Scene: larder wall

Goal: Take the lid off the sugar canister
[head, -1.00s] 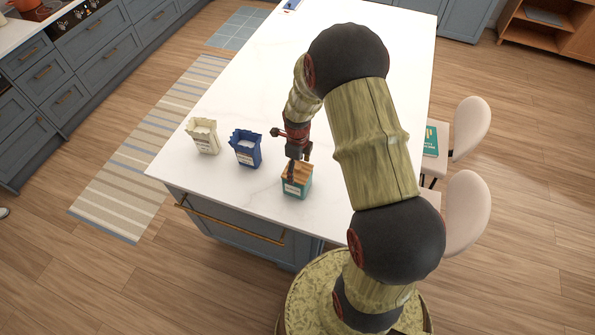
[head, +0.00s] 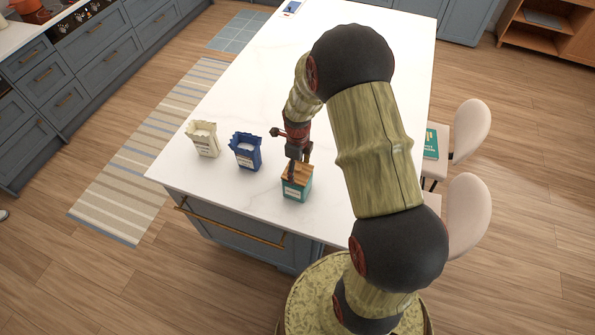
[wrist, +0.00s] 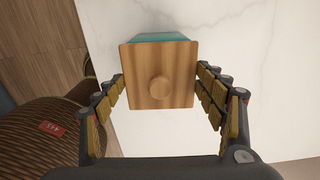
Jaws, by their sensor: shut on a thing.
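The canister (head: 296,189) is a teal box with a pale label, too small to read, standing near the front edge of the white island. Its square wooden lid (head: 304,173) sits on top. My gripper (head: 298,170) comes down from above onto the lid. In the wrist view its fingers (wrist: 160,82) lie on the lid's left and right sides, shut on it. The canister's inside is hidden.
An open blue bag (head: 245,153) and an open cream bag (head: 205,142) stand to the left on the island top (head: 270,85). Two pale chairs (head: 468,130) stand along the right side.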

